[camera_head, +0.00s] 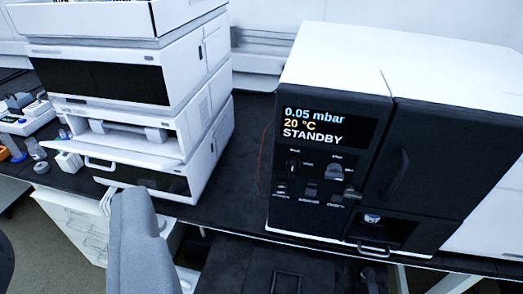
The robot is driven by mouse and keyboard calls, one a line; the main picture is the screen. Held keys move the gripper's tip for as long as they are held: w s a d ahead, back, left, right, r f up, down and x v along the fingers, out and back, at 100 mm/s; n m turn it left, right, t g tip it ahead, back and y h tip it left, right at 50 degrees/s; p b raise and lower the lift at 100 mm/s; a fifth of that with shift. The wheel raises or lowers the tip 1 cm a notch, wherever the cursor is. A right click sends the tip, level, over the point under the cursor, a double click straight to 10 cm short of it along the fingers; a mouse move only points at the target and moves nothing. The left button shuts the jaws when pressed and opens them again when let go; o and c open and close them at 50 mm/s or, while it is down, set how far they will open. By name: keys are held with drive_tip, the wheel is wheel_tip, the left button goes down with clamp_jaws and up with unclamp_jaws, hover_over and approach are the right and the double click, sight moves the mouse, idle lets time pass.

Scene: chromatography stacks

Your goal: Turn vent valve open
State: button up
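A black and white instrument (440,60) stands on the bench at the right. Its display (326,125) reads 0.05 mbar, 20 °C, STANDBY. Below the display is a small dark knob (293,167) with a light mark, and a lighter knob or switch (335,171) to its right. Several smaller controls sit lower on the panel. The labels are too small to read, so I cannot tell which control is the vent valve or how it is set. A grey part of mine (145,240) rises at the lower left, well apart from the panel; no fingertips are clear.
A stack of white modules (205,75) stands at the left on the dark bench top (243,160). The bench between stack and instrument is mostly clear, with a thin red line beside the instrument. A handle (398,172) juts from the instrument's right door. White drawers (75,222) are below left.

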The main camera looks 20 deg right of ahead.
drive_tip(key=w+d+f+m, duration=0.1)
drive_tip(key=w+f, duration=0.5)
drive_tip(key=w, duration=0.2)
drive_tip(key=m+g+h+p, duration=0.1)
drive_tip(key=m+h+p, duration=0.1)
drive_tip(key=m+h, duration=0.65)
approach(293, 166)
drive_tip(key=w+d, duration=0.1)
drive_tip(key=w, duration=0.1)
drive_tip(key=w+d+n+h+b, duration=0.1)
drive_tip(key=w, duration=0.1)
drive_tip(key=w+d+f+n+h, duration=0.1)
drive_tip(key=w, duration=0.2)
drive_tip(key=shift+n+b, duration=0.25)
drive_tip(key=shift+b, duration=0.15)
drive_tip(key=shift+w+d, duration=0.3)
drive_tip(key=shift+w, duration=0.1)
drive_tip(key=c, duration=0.7)
